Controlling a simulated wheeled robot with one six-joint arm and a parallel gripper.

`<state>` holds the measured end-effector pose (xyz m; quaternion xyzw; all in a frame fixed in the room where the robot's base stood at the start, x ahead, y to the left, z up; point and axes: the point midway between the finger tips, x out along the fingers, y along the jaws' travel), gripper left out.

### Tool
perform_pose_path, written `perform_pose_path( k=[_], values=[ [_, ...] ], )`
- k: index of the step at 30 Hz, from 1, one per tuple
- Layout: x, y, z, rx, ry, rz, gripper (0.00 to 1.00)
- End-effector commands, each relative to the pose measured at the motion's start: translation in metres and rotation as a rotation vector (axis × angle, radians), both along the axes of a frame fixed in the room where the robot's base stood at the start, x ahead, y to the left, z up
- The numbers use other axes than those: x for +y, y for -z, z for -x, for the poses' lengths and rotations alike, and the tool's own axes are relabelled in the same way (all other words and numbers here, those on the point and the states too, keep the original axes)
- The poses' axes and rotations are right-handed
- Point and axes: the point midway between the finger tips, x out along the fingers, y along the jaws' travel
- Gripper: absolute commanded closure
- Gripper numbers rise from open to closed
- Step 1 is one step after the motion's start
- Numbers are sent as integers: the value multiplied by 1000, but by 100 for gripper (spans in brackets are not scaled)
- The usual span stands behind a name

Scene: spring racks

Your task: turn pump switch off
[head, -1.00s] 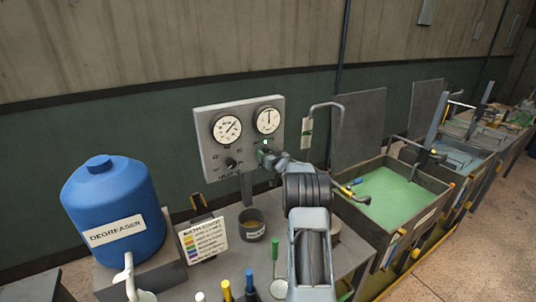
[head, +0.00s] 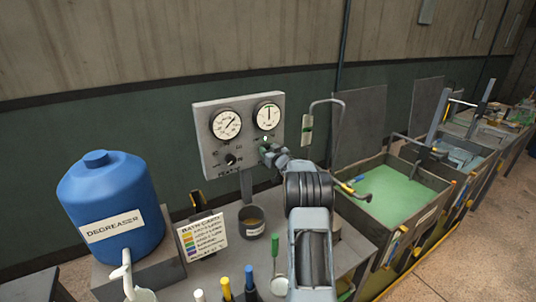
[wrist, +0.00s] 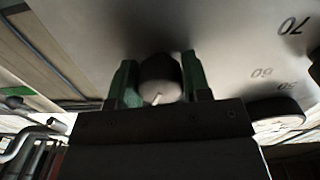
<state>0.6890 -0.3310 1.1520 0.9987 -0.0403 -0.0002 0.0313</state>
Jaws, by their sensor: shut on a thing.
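The grey panel (head: 207,146) stands on a post at the back of the bench, with two dials at its top. My gripper (head: 267,154) is at the panel's lower right and covers most of the switch there in the head view. In the wrist view, my gripper's two green fingers (wrist: 160,74) are shut on a dark rounded knob (wrist: 160,86) with a pale pointer line, which I take to be the pump switch. The line slants up to the right in that picture. A small light (head: 265,138) shows just above the gripper.
A second knob (head: 231,159) with a numbered scale sits at the panel's left. A bent pipe (head: 325,101) with a tag stands close on the right. A blue degreaser drum (head: 110,205), a card, a cup and several upright tools crowd the bench. A green-filled tank (head: 395,205) is on the right.

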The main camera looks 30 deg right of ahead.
Motion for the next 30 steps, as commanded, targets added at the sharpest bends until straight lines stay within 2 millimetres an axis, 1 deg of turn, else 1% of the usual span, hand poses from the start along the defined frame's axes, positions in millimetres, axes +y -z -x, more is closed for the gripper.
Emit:
perform_pose_path(
  k=[1, 18, 24, 30],
  values=[
    [0, 5, 0, 0, 1, 36, 80],
    [-1, 4, 0, 29, 1, 561, 80],
    [-1, 3, 0, 40, 0, 718, 80],
    [-1, 1, 0, 46, 0, 836, 80]
  ],
)
